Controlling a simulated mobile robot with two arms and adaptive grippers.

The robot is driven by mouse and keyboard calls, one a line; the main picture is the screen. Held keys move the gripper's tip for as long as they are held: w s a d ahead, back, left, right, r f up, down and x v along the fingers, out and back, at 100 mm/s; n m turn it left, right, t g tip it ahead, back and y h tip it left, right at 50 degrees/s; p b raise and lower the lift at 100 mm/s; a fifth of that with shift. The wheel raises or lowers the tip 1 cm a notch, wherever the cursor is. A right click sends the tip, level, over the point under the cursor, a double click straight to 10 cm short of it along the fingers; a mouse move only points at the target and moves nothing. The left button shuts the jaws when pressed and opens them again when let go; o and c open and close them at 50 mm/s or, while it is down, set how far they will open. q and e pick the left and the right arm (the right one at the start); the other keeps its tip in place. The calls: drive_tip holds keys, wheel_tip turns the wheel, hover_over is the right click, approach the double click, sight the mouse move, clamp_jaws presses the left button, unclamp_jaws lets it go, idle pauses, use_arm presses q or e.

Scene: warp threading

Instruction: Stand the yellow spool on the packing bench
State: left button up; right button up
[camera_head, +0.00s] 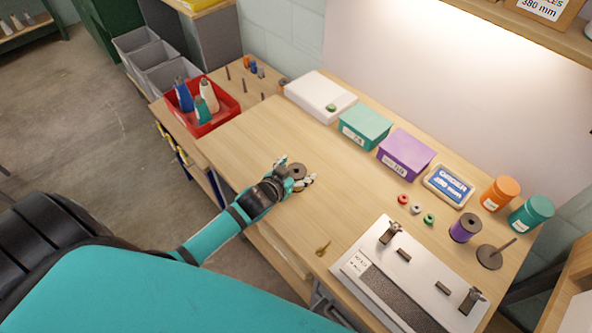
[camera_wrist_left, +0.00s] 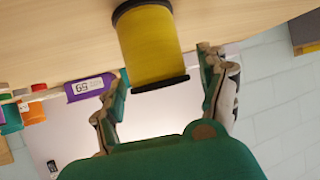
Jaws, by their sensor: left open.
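The yellow spool (camera_wrist_left: 150,48) stands upright on the packing bench (camera_head: 270,135), its dark flanges showing in the left wrist view. In the left wrist view the two fingers (camera_wrist_left: 165,75) flank the spool with gaps visible on both sides. My right gripper is not in view.
A red bin (camera_head: 231,109) with bottles stands at the left. A white box (camera_head: 320,97), teal box (camera_head: 365,125) and purple box (camera_head: 405,153) line the back. A purple spool (camera_head: 465,228) and a metal fixture (camera_head: 408,278) are at the right. Bare wood surrounds the spool.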

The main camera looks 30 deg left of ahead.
use_arm(q)
drive_tip(key=shift+r, duration=0.15)
drive_tip(key=v, duration=1.2)
drive_tip(key=shift+b, duration=0.45)
drive_tip(key=shift+a, duration=0.1)
